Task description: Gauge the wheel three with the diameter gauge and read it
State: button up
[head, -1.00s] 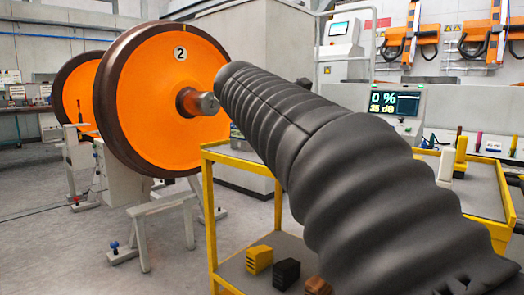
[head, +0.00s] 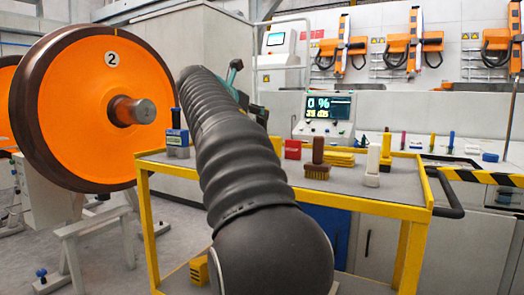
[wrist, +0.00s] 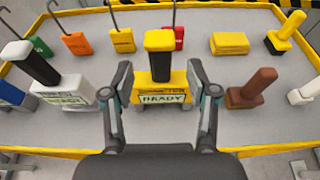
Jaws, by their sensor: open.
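The wheel marked 2 (head: 75,105) is a large orange disc with a dark rim and a grey axle stub at the left of the head view. Another orange wheel (head: 6,100) is cut off at the left edge; no number shows on it. In the wrist view my gripper (wrist: 160,95) is open, its fingers on either side of a yellow labelled tool (wrist: 160,75) with a dark post and yellow cap, upright on the cart. I cannot tell whether this is the diameter gauge. My arm hides the gripper's surroundings in the head view.
The yellow-framed cart (head: 385,206) also holds a white-labelled tool with a dark handle (wrist: 62,88), a brown brush-like tool (wrist: 250,90), a yellow block (wrist: 230,43) and several hooked tags. A display (head: 329,107) reading 0 % stands behind.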

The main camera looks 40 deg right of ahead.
jog(key=shift+b+x, duration=0.35)
jog(key=shift+x, duration=2.45)
jog(key=shift+r, duration=0.1)
grip_shut()
